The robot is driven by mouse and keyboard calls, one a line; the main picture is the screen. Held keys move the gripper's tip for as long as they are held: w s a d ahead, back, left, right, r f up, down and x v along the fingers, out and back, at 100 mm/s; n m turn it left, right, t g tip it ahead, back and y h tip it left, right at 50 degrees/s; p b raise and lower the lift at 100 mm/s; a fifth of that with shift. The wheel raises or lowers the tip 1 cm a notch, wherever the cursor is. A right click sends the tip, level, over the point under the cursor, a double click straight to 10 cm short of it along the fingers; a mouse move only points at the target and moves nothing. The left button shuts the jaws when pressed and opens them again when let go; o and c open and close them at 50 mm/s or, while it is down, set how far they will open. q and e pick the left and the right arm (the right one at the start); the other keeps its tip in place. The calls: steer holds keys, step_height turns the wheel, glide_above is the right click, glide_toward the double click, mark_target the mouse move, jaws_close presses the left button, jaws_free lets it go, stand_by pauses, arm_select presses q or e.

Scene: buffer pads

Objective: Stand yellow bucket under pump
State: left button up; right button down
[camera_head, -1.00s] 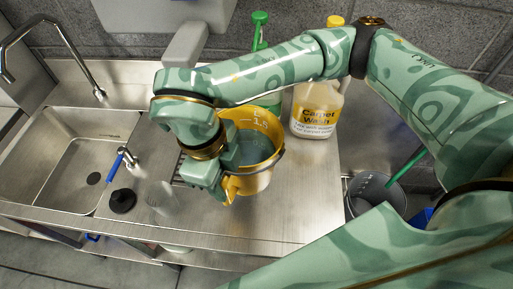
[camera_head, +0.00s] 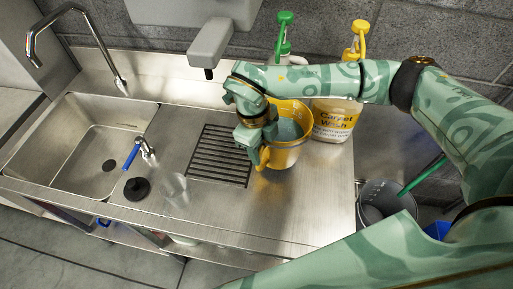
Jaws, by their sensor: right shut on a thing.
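The yellow bucket (camera_head: 287,153), with blue-grey inside, is upright over the steel counter, right of the drain grille. My right gripper (camera_head: 262,158) is shut on its handle at the bucket's left front side. Whether its base touches the counter is unclear. Behind it to the right stands the Carpet Wash bottle (camera_head: 335,120) with a yellow pump (camera_head: 357,42) on top; my forearm hides its middle. A green pump (camera_head: 284,30) tops another container, mostly hidden behind my arm. My left gripper is out of view.
The metal drain grille (camera_head: 222,156) is bare. A grey wall-mounted spout (camera_head: 209,46) hangs behind it. A clear glass (camera_head: 176,187) and a black plunger-like piece (camera_head: 137,187) stand near the sink (camera_head: 75,150). A grey bin (camera_head: 385,200) is beyond the counter's right end.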

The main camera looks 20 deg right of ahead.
mark_target(264, 162)
steer(key=shift+w+d+f, duration=0.15)
steer(key=shift+w+f, duration=0.1)
steer(key=f, duration=0.3)
steer(key=shift+w+d+f, duration=0.15)
steer(key=shift+w+f, duration=0.05)
steer(key=shift+f, duration=0.1)
steer(key=shift+r, duration=0.1)
steer(key=c, duration=0.7)
jaws_free()
steer(key=shift+s+f+b, duration=0.1)
steer(key=shift+f+b, duration=0.1)
steer(key=shift+b, duration=0.1)
step_height(264, 162, up, 8)
steer(key=a, duration=0.1)
steer(key=shift+w+f+p, duration=0.15)
steer(key=shift+w+p, duration=0.15)
